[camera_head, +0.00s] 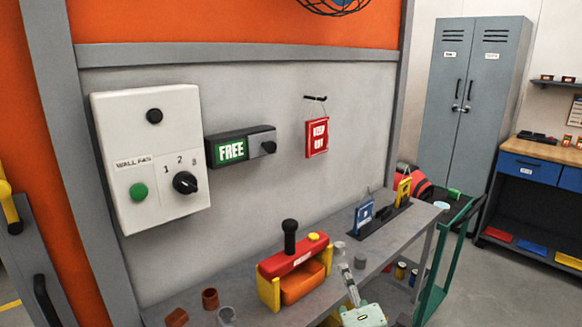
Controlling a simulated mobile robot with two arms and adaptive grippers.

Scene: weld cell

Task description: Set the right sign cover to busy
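The green FREE sign face (231,150) shows on the left part of a dark sign housing on the grey wall panel. A grey sign cover (257,143) with a round black knob (269,147) sits over the right part of the housing and hides what is behind it. The housing is just right of the white wall fan box (151,150).
A red KEEP OUT tag (316,137) hangs from a wall peg. The bench below carries a red and yellow fixture (294,270) with an upright black handle, and small cups. Space before the sign is clear.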

